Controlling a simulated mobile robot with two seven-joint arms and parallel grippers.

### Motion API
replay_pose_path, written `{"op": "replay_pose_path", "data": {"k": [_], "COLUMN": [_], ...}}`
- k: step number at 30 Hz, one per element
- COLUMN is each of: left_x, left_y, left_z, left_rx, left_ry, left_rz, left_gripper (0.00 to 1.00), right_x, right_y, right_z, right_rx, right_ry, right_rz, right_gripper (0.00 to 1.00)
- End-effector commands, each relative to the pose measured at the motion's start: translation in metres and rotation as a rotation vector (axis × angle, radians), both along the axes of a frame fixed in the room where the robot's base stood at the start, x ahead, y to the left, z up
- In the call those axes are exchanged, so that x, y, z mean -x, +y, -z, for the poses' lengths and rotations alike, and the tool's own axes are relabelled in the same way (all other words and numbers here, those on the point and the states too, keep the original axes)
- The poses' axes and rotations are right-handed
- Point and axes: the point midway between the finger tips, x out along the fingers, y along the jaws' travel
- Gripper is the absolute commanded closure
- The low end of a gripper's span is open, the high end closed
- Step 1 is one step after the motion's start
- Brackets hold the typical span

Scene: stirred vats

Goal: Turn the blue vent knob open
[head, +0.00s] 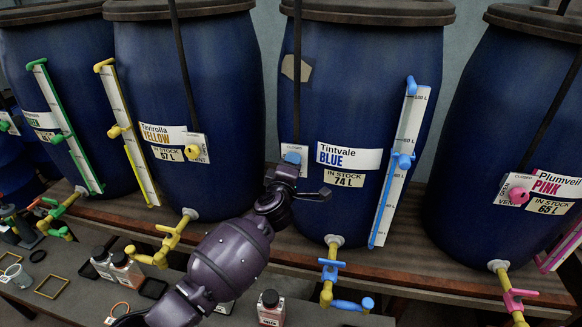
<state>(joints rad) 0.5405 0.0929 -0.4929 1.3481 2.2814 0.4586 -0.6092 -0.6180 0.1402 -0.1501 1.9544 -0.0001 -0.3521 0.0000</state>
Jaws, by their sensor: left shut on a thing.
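The blue vent knob (293,157) sits on the front of the vat labelled Tintvale BLUE (350,110), left of its name label (348,156). My left gripper (288,169) reaches up to it from below and is shut on the knob. The fingers and wrist hide the knob's lower part and most of the vent plate, so I cannot tell which way the knob points. A "closed" mark shows faintly just above the knob. My right gripper is not in view.
A blue-marked level gauge (400,165) runs down the vat's right side, and a tap with blue handles (331,270) hangs below. Yellow (185,70) and pink (505,130) vats stand either side. Small bottles (271,308) stand on the lower bench.

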Motion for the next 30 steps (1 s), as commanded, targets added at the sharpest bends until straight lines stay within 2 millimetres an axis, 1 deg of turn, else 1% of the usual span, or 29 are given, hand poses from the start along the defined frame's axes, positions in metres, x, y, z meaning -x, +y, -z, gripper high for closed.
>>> {"op": "replay_pose_path", "data": {"k": [1, 5, 6, 14, 19, 23, 30], "left_x": [0.000, 0.000, 0.000, 0.001, 0.009, 0.025, 0.062], "left_y": [0.000, 0.000, 0.000, 0.000, 0.003, 0.005, 0.013], "left_z": [0.001, 0.000, 0.000, 0.000, 0.001, 0.001, 0.001], "left_rx": [0.003, 0.002, 0.002, 0.001, 0.001, 0.000, 0.001], "left_ry": [0.002, 0.001, 0.001, 0.000, 0.000, 0.000, 0.001], "left_rz": [0.000, 0.000, 0.000, 0.000, -0.001, 0.001, 0.001], "left_gripper": [0.53, 0.33, 0.31, 0.31, 0.31, 0.31, 0.31], "right_x": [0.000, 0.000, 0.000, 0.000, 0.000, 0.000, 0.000], "right_y": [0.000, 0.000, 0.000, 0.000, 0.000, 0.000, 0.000], "right_z": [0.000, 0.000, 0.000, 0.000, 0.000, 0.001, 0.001], "right_rx": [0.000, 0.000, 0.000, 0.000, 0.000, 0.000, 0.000], "right_ry": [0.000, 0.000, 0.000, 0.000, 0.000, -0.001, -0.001], "right_rz": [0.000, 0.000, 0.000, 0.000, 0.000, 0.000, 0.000], "right_gripper": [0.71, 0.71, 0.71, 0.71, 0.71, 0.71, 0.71]}}
